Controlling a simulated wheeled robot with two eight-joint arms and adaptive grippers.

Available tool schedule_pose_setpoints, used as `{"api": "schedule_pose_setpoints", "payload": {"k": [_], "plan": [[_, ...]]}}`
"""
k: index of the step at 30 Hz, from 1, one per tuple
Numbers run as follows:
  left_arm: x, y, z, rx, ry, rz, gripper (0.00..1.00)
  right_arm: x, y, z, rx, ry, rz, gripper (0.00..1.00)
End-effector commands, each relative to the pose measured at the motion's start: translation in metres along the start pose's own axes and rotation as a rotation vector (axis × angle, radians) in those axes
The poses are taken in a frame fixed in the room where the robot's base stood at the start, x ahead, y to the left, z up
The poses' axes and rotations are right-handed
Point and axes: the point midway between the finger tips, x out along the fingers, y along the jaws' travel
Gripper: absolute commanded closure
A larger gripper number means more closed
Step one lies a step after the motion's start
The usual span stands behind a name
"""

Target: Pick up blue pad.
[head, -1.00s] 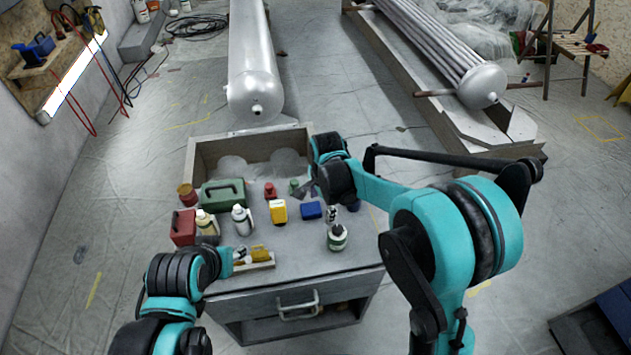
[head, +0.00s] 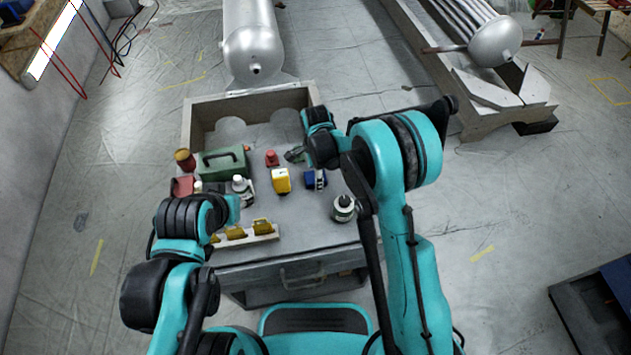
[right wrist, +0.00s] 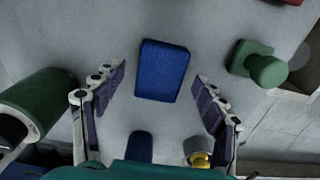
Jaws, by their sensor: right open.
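The blue pad (head: 309,181) lies on the grey workbench top (head: 300,215), right of a yellow box. In the right wrist view the pad (right wrist: 162,70) is flat on the bench, ahead of my fingers and centred between them. My right gripper (head: 309,167) reaches in from the right and is partly hidden by its own arm; a finger overlaps the pad in the head view. In the right wrist view the gripper (right wrist: 158,105) is open and empty, fingers apart from the pad.
A green object (right wrist: 258,62) lies beside the right finger.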

Motion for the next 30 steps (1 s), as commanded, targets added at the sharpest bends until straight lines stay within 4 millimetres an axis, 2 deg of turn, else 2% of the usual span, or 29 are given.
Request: {"api": "schedule_pose_setpoints", "payload": {"k": [1, 3, 8, 9, 15, 25, 30], "plan": [[0.004, 0.000, 0.003, 0.000, 0.000, 0.000, 0.60, 0.009, 0.000, 0.000, 0.000, 0.000, 0.000, 0.28], [0.005, 0.000, 0.003, 0.000, 0.000, 0.000, 0.60, 0.013, 0.000, 0.000, 0.000, 0.000, 0.000, 0.28], [0.004, 0.000, 0.002, 0.000, 0.000, 0.000, 0.60, 0.011, 0.000, 0.000, 0.000, 0.000, 0.000, 0.28], [0.003, 0.000, 0.002, 0.000, 0.000, 0.000, 0.60, 0.011, 0.000, 0.000, 0.000, 0.000, 0.000, 0.31], [0.003, 0.000, 0.002, 0.000, 0.000, 0.000, 0.60, 0.011, 0.000, 0.000, 0.000, 0.000, 0.000, 0.82], [0.002, 0.000, 0.001, 0.000, 0.000, 0.000, 0.60, 0.007, 0.000, 0.000, -0.001, 0.000, 0.000, 0.82], [-0.008, 0.000, -0.006, 0.000, 0.000, 0.000, 0.60, -0.020, 0.000, 0.000, 0.000, 0.000, 0.000, 0.82]]}}
